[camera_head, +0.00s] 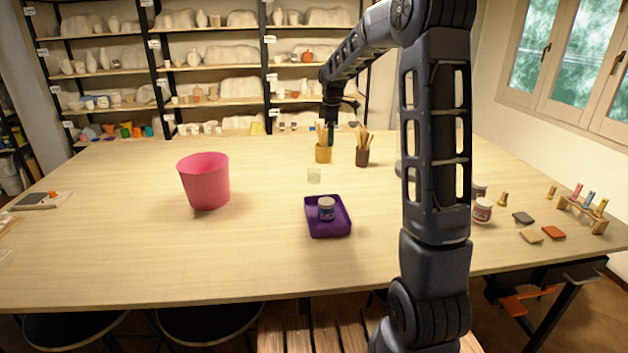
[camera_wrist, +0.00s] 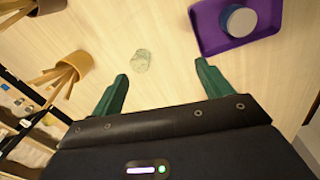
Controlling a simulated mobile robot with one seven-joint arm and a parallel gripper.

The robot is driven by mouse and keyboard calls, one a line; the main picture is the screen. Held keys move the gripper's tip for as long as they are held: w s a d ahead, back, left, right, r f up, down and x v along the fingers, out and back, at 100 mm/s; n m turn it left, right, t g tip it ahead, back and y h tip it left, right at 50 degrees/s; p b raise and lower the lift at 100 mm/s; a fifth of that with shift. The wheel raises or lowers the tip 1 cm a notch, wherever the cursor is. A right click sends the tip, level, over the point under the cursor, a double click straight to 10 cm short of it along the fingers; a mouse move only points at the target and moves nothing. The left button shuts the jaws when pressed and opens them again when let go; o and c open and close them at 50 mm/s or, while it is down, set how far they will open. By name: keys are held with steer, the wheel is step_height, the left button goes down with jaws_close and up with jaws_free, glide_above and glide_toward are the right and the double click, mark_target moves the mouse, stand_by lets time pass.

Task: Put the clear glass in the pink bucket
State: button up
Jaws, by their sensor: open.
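The clear glass (camera_head: 314,175) stands on the wooden table between the pink bucket and the brush pots. It also shows in the wrist view (camera_wrist: 141,61), ahead of and between my two green fingertips, apart from both. The pink bucket (camera_head: 204,182) stands upright on the left half of the table; it is outside the wrist view. My gripper (camera_head: 331,134) is above the far part of the table, near the brush pots. In the wrist view my gripper (camera_wrist: 162,80) is open with nothing between its fingers.
A purple tray (camera_head: 328,231) holding a jar (camera_head: 326,208) lies in front of the glass. An orange brush pot (camera_head: 323,153) and a brown brush pot (camera_head: 362,157) stand behind it. More jars and tiles are at the right. The table between glass and bucket is clear.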

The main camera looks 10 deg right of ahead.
mark_target(314, 175)
steer(key=w+a+f+n, duration=0.1)
steer(key=w+f, duration=0.3)
steer(key=f, duration=0.1)
steer(key=w+a+f+n, duration=0.2)
steer(key=w+f, duration=0.2)
steer(key=f, duration=0.2)
steer(key=w+a+f+n+g, duration=0.1)
steer(key=w+f+n, duration=0.1)
steer(key=w+f, duration=0.2)
steer(key=shift+a+f, duration=0.15)
steer(key=shift+f, duration=0.45)
steer(key=shift+a+f, duration=0.15)
steer(key=shift+f, duration=0.45)
steer(key=shift+s+f, duration=0.2)
steer(key=shift+f, duration=1.2)
steer(key=shift+s+f, duration=0.15)
steer(key=shift+f, duration=1.25)
steer(key=c, duration=1.3)
steer(key=shift+r, duration=0.1)
